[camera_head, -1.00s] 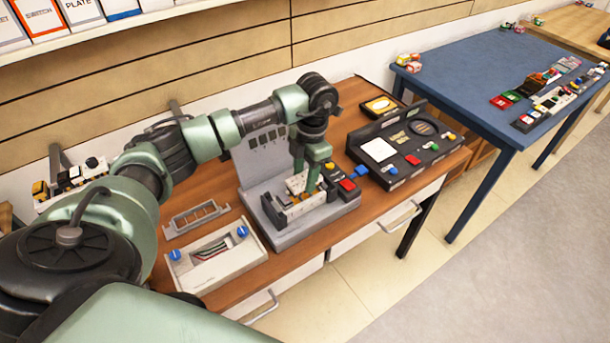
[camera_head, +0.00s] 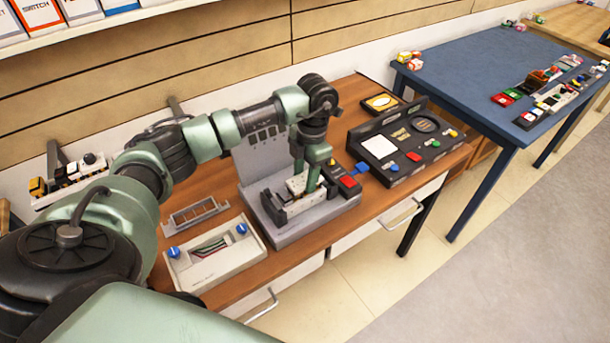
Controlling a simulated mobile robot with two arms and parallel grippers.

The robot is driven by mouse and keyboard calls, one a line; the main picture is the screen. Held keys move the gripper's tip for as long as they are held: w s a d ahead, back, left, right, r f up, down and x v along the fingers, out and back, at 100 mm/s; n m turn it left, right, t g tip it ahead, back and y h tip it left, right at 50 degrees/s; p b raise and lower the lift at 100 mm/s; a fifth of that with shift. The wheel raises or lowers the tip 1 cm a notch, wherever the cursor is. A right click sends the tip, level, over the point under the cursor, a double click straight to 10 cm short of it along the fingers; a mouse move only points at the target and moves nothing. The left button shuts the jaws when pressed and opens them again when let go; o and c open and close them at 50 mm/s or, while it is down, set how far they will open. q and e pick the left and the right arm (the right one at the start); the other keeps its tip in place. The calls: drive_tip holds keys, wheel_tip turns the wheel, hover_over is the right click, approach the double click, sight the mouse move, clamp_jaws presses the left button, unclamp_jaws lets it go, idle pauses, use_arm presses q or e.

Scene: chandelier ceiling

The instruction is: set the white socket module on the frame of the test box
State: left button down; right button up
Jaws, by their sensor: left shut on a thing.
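My left gripper (camera_head: 305,177) points down over the grey test box (camera_head: 310,229) on the wooden workbench. It is shut on the white socket module (camera_head: 298,187), which is small and partly hidden by the fingers. The module is at the frame (camera_head: 304,206) on top of the test box, a light grey and dark holder. I cannot tell whether the module touches the frame or hangs just above it. The box has an upright grey back panel (camera_head: 262,150). My right gripper is not in view.
A white panel with blue knobs (camera_head: 213,254) and an empty grey frame (camera_head: 195,214) lie left of the test box. A blue table (camera_head: 470,70) stands farther right.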

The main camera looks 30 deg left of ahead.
use_arm(q)
drive_tip(key=shift+f, duration=0.2)
idle(0.4)
drive_tip(key=shift+f+b, duration=0.4)
drive_tip(key=shift+b, duration=0.05)
drive_tip(key=shift+f, duration=0.1)
idle(0.3)
drive_tip(key=c, duration=0.7)
unclamp_jaws()
drive_tip(key=shift+r+p, duration=1.8)
drive_tip(key=shift+r, duration=1.25)
